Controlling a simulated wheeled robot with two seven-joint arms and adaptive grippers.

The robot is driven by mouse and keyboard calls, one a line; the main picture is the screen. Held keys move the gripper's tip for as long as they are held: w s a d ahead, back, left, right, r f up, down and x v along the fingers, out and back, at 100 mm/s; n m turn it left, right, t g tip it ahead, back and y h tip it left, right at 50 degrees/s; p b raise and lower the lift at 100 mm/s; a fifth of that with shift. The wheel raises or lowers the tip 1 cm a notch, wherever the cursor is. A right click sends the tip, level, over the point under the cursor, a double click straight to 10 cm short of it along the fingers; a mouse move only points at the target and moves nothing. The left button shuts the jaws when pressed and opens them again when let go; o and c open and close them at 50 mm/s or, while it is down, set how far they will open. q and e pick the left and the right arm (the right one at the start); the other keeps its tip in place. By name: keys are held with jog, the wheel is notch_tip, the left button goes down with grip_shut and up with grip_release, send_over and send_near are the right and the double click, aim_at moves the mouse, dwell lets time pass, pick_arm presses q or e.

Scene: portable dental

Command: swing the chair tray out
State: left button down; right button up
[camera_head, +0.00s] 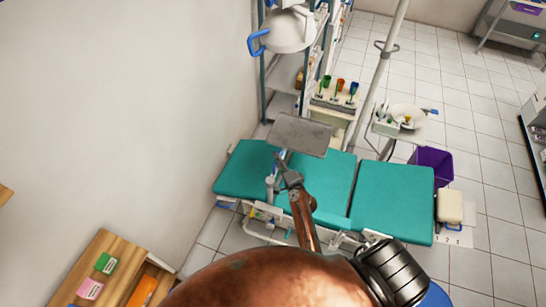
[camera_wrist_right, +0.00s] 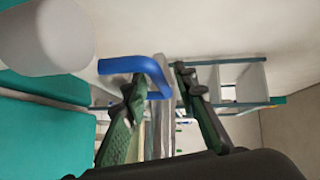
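The chair tray (camera_head: 302,135) is a flat grey plate above the teal dental chair (camera_head: 395,200). My right gripper (camera_head: 282,165) is at the tray's lower left, over the chair. In the right wrist view its two green and black fingers (camera_wrist_right: 157,85) are apart. A narrow grey bar (camera_wrist_right: 165,130) shows between them; I cannot tell whether they touch it. A blue handle (camera_wrist_right: 130,64) shows near the left finger, beside a pale rounded thing (camera_wrist_right: 45,38). My left gripper is not in view.
A white lamp (camera_head: 287,30) with a blue handle (camera_head: 258,42) hangs at the top. A pole (camera_head: 384,70), a basin (camera_head: 407,112) and a purple bin (camera_head: 433,165) stand right of the chair. A wooden cabinet (camera_head: 120,265) is at the lower left. The wall is close on the left.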

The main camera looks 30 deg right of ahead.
jog(key=shift+w+f, duration=0.1)
jog(key=shift+w, duration=0.25)
jog(key=shift+s, duration=0.15)
jog(key=shift+c, duration=0.3)
jog(key=c, duration=0.3)
grip_shut()
pick_arm(q)
jog(key=shift+s, duration=0.1)
jog(key=shift+w, duration=0.25)
